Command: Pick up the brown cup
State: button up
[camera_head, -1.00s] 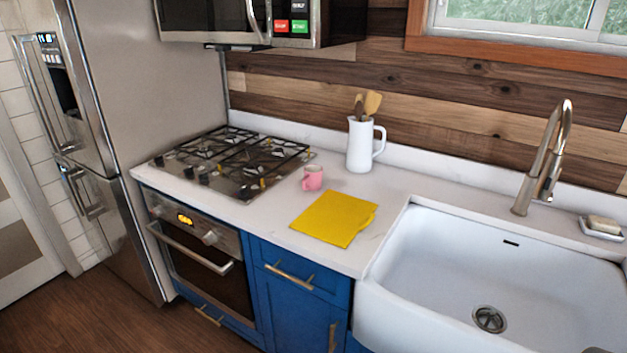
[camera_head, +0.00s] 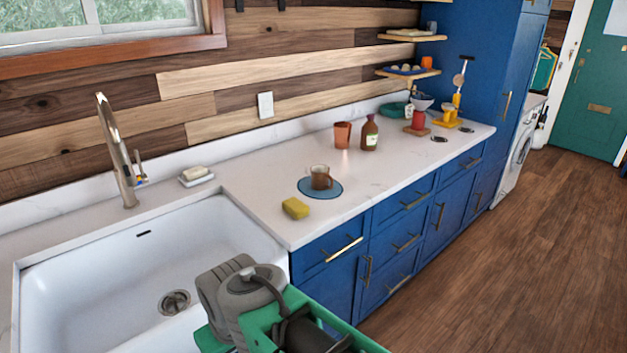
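A brown cup (camera_head: 319,180) with a handle stands upright on a round blue mat (camera_head: 334,191) on the white counter, right of the sink. A reddish-orange tumbler (camera_head: 342,136) stands behind it, apart from it. A green and grey part of my arm shows at the bottom middle, in front of the sink and the blue cabinets, well short of the cup. My gripper's fingertips cannot be made out.
A yellow sponge (camera_head: 295,208) lies in front of the mat, near the counter edge. A brown bottle (camera_head: 369,133) stands behind and to the right. The white sink (camera_head: 100,265) is at left. Wooden floor (camera_head: 500,250) is open at right.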

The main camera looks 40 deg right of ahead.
aim_at(320, 176)
jog(key=u, duration=3.15)
jog(key=k, duration=2.4)
jog(key=z, duration=1)
